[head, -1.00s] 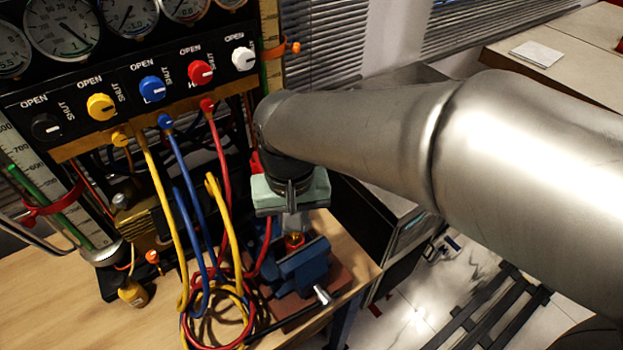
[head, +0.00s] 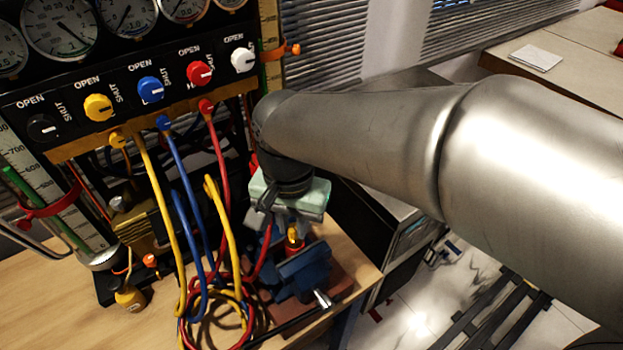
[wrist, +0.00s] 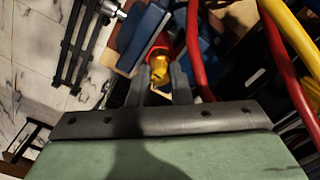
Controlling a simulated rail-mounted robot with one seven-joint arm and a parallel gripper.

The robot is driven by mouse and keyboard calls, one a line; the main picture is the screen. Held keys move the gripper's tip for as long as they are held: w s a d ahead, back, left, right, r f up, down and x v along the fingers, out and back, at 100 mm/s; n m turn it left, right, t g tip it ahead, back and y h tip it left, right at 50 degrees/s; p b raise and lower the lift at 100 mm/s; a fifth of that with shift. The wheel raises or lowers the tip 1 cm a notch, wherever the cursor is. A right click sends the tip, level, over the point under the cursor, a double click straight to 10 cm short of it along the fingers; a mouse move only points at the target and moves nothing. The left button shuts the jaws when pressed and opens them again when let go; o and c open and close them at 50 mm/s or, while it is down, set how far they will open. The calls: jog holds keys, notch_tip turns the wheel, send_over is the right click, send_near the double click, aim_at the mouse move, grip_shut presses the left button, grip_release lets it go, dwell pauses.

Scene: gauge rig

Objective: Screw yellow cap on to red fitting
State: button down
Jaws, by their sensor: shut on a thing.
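My gripper (head: 291,224) points down over the blue vise, with its fingers closed around the small yellow cap (head: 292,234). The wrist view shows the cap (wrist: 159,76) between the two fingertips (wrist: 161,83). The red fitting (head: 295,246) is clamped upright in the blue vise (head: 302,268). The cap sits right at the top of the fitting, in line with it. In the wrist view the fitting's red rim (wrist: 158,50) shows around the cap's far side. I cannot tell how far the threads are engaged.
Yellow, blue and red hoses (head: 203,225) hang from the gauge panel just left of my gripper and coil beside the vise. The vise handle (head: 322,298) sticks out in front. The wooden bench (head: 352,262) ends just right of the vise. Bare bench lies at left front.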

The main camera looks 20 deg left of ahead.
jog(key=m+b, duration=0.1)
jog(key=m, duration=0.4)
jog(key=shift+d+f, duration=0.15)
jog(key=shift+f+m, duration=0.1)
jog(key=shift+m, duration=1)
jog(key=m+b, duration=0.1)
jog(key=m, duration=0.2)
jog(key=shift+m, duration=0.4)
jog(key=shift+m, duration=0.9)
jog(key=c, duration=0.9)
grip_release()
jog(key=shift+r, duration=0.2)
